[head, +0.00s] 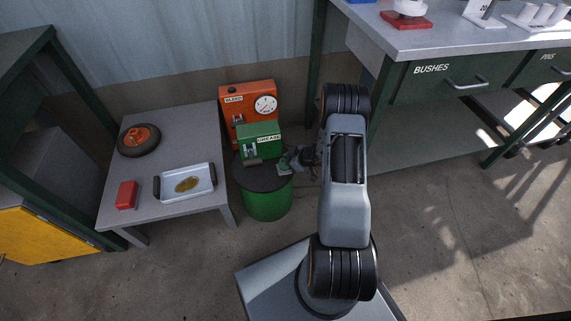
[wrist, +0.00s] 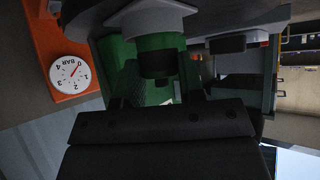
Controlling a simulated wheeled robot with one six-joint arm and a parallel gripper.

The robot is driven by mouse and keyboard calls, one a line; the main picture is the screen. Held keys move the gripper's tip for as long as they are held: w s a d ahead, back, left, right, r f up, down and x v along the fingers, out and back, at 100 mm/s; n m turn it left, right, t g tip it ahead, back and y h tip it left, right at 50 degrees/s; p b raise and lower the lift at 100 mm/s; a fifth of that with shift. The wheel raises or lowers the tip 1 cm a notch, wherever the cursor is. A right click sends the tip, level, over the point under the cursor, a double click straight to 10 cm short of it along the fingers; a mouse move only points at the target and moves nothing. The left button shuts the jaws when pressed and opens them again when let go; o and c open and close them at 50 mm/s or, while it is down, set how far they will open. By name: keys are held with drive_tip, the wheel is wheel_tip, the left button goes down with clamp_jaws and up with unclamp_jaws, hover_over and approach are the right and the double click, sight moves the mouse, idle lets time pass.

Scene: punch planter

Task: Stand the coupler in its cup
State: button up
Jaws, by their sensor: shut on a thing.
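My gripper (head: 298,160) is shut on a small part beside the green grease unit, above the right side of the green drum top. The held part (head: 284,164) looks green and grey in the head view; I take it to be the coupler. In the wrist view a green piece with a dark band (wrist: 157,60) shows just past my gripper (wrist: 165,95); its lower end is hidden by the jaws. The grease unit (head: 260,142) has a small grey metal fitting (head: 252,162) low on its front. I cannot clearly make out the cup.
The orange unit with a dial (head: 252,97) stands behind the grease unit; its dial (wrist: 76,70) shows in the wrist view. A grey table (head: 175,120) at left holds a wheel (head: 139,140), tray (head: 185,182) and red block (head: 126,195). A workbench (head: 430,40) stands right.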

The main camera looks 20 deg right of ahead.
drive_tip(key=shift+r, duration=0.1)
drive_tip(key=o, duration=1)
drive_tip(key=p+v, duration=0.5)
drive_tip(key=v, duration=0.6)
drive_tip(key=w+d+r+m+t+h, duration=0.15)
drive_tip(key=w+r+h, duration=0.4)
drive_tip(key=r, duration=0.65)
wheel_tip(320, 180, up, 9)
drive_tip(key=s+a+m+g+h, duration=0.2)
drive_tip(key=m+h, duration=0.2)
drive_tip(key=h, duration=0.1)
drive_tip(key=s+a+r+m+g+y, duration=0.1)
drive_tip(key=s+a+r, duration=0.1)
drive_tip(key=s+a, duration=0.3)
drive_tip(key=s+a+r+m+g+y, duration=0.1)
drive_tip(key=s+a+r+g, duration=0.1)
drive_tip(key=s+a, duration=0.4)
drive_tip(key=s+a+r+m+g+y, duration=0.1)
drive_tip(key=s+a+r, duration=0.2)
drive_tip(key=s+a, duration=0.2)
drive_tip(key=shift+s+a+y, duration=0.15)
drive_tip(key=shift+s+y, duration=0.1)
drive_tip(key=shift+s, duration=1.2)
